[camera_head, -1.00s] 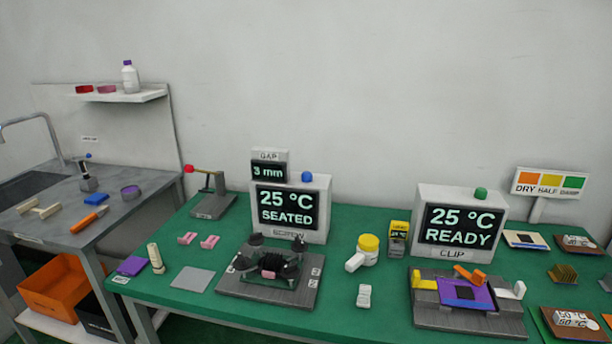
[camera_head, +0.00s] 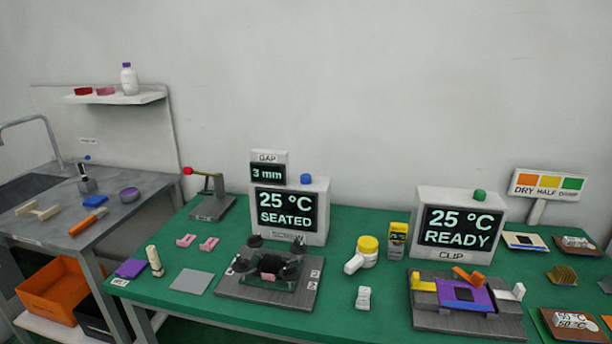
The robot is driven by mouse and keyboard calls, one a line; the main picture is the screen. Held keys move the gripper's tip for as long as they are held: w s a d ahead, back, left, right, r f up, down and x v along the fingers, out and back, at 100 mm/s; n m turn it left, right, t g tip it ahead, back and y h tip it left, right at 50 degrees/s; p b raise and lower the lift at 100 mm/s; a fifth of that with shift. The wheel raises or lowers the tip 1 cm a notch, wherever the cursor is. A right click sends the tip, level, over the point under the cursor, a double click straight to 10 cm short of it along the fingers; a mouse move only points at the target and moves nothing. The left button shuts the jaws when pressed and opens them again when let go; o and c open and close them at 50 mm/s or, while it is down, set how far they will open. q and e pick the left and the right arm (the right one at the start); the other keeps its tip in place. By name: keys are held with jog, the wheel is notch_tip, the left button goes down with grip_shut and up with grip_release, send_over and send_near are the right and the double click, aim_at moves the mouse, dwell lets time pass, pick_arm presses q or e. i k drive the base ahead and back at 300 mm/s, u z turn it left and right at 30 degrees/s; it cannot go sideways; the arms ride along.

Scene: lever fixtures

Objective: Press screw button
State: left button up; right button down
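The screw station's white box (camera_head: 320,212) stands at the back middle of the green table. Its screen reads "25 °C SEATED", and a small display (camera_head: 268,170) above it reads "GAP 3 mm". A blue button (camera_head: 306,179) sits on top of the box. In front is the screw fixture (camera_head: 228,288), a grey base with dark knobs and a pink piece between them. Neither of my grippers shows in the head view.
A clip station (camera_head: 425,208) with a green button (camera_head: 479,195) reads "25 °C READY". A red-tipped lever (camera_head: 210,207) stands at the back left. A sink bench (camera_head: 150,205) is left.

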aim_at(305, 178)
jog(key=u, duration=1.75)
jog(key=i, duration=1.4)
jog(key=z, duration=1.8)
